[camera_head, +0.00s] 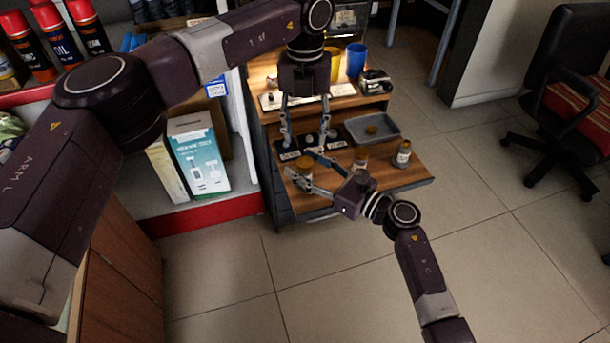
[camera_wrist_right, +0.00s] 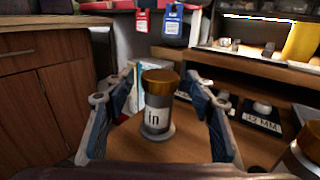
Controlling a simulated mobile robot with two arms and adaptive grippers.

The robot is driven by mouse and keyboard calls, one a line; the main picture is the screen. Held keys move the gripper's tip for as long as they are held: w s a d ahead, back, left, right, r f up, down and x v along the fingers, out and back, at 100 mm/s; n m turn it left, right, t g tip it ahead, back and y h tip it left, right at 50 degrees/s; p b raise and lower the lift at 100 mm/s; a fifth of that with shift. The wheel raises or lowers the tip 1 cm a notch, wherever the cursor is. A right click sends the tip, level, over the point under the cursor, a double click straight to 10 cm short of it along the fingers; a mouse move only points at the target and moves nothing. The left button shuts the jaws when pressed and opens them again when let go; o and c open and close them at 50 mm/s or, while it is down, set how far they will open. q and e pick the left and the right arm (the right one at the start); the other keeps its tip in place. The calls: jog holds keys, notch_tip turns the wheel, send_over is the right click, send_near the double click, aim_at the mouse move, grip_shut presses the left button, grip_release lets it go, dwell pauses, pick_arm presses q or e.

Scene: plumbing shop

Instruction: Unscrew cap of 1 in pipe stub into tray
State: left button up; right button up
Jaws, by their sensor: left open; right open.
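My left gripper (camera_head: 307,143) is open, pointing down above the dark size-marked strip behind. The grey tray (camera_head: 394,136) sits at the shelf's back right with a brass cap (camera_head: 371,129) in it.
Two more stubs stand on the wooden shelf (camera_head: 415,176): one in the middle (camera_head: 361,158), one at the right (camera_head: 403,153). A blue cup (camera_head: 356,60) and a yellow container (camera_head: 335,64) stand on the upper level. An office chair (camera_head: 575,100) is at the far right.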

jog(key=shift+a, duration=0.1)
grip_shut()
dwell(0.4)
